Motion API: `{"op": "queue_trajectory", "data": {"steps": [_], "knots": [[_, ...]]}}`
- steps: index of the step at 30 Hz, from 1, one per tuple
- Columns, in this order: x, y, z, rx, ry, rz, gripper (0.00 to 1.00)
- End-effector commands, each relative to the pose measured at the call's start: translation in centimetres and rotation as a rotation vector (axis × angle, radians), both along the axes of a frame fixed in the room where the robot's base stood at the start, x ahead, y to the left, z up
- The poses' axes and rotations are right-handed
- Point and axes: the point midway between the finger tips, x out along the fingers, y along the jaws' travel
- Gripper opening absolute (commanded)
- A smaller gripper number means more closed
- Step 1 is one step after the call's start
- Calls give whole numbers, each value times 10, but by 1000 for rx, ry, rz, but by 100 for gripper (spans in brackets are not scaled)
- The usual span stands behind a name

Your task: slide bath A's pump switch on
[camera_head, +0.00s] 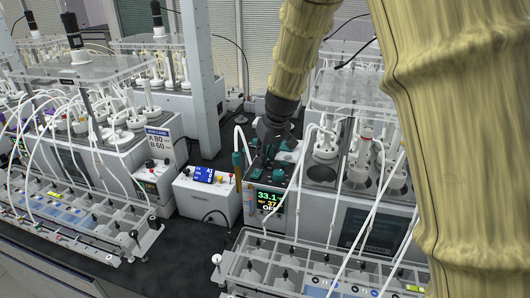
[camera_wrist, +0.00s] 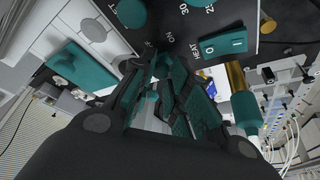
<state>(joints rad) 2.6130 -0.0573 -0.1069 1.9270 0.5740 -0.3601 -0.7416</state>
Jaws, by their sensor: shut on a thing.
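In the head view my gripper (camera_head: 275,132) reaches down onto the top of a dark control unit with teal knobs, whose display (camera_head: 269,201) reads 33.1, set 37 and OFF. In the wrist view my gripper (camera_wrist: 160,72) has its fingers close together at the black control panel (camera_wrist: 225,18), beside the ON label. It is shut on a small part there, apparently the teal pump switch, mostly hidden by the fingers. A teal HEAT rocker (camera_wrist: 223,43) marked O and I sits to the right of the fingers. I cannot read a bath letter on this unit.
A teal dial (camera_wrist: 131,13) and a brass fitting (camera_wrist: 236,75) flank the fingers closely. In the head view, a white box (camera_head: 207,196) stands left of the unit. Bottles and tubes (camera_head: 355,150) crowd the right; a clear tray rack (camera_head: 300,262) lies in front.

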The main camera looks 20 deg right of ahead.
Motion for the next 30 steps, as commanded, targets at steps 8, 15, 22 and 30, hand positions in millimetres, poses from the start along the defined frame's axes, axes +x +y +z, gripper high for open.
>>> {"op": "queue_trajectory", "data": {"steps": [8,15,22,30], "knots": [[-10,7,0,1,0,0,0],[-18,13,0,1,0,1,0],[-18,13,0,0,1,1,37],[-18,12,0,0,0,0,40]]}}
